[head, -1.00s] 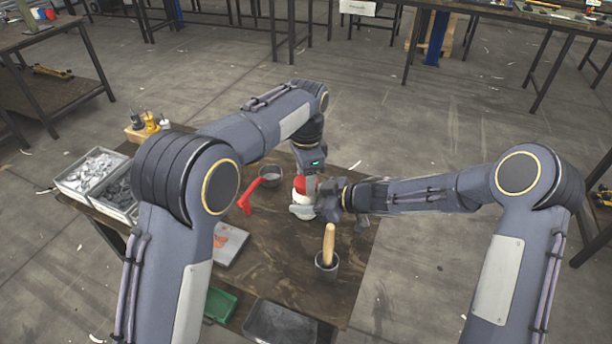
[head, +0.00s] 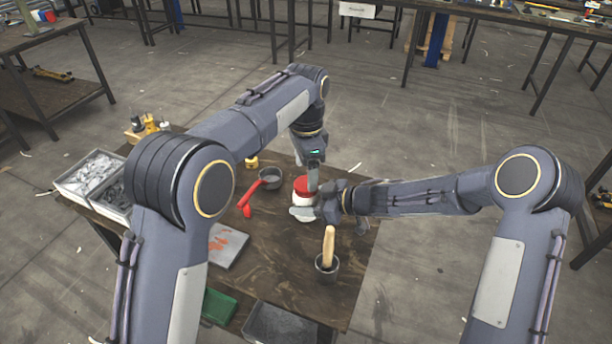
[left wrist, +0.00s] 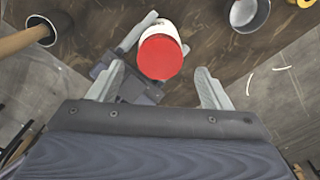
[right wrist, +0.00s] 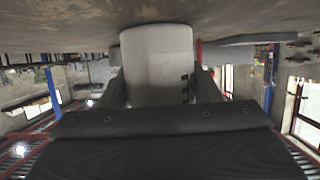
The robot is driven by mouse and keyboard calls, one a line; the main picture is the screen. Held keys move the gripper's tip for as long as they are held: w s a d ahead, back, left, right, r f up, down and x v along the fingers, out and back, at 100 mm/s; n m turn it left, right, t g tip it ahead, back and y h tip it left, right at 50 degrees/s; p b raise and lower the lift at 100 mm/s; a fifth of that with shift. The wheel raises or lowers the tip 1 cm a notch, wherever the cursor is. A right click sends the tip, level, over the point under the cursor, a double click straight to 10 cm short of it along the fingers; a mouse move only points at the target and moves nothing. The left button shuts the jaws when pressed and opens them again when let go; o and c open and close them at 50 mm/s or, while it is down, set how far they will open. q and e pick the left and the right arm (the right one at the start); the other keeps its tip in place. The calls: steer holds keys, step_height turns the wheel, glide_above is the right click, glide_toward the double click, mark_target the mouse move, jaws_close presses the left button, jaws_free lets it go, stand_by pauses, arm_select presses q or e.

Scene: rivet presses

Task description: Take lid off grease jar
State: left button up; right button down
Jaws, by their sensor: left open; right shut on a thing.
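The grease jar (head: 301,201) has a white body and a red lid (head: 302,184), and stands upright on the dark wooden table. The lid sits on top of the jar, and it fills the middle of the left wrist view (left wrist: 160,57). My right gripper (head: 306,211) is shut on the jar's body from the right side. The jar body shows large and grey between its fingers in the right wrist view (right wrist: 158,65). My left gripper (head: 313,184) is open and empty just above the lid, its fingers (left wrist: 160,88) apart and not touching it.
A metal cup (head: 270,180) with a red handle beside it (head: 248,200) lies left of the jar. A pot (head: 327,268) with a wooden-handled tool stands in front. Bins of metal parts (head: 92,173) are at the left. A green tray (head: 218,306) and dark tray are at the front edge.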

mark_target(306, 183)
arm_select(q)
steer(key=shift+r, duration=0.5)
steer(key=shift+c, duration=0.3)
steer(key=m, duration=0.2)
steer(key=r+m, duration=0.1)
steer(key=m, duration=0.2)
steer(key=shift+r+m, duration=0.3)
steer(key=shift+m, duration=0.1)
steer(key=m, duration=0.1)
steer(key=r+m, duration=0.1)
steer(key=m, duration=0.1)
steer(key=shift+m, duration=0.3)
steer(key=m, duration=0.3)
steer(key=shift+r, duration=0.3)
steer(key=shift+f, duration=3.9)
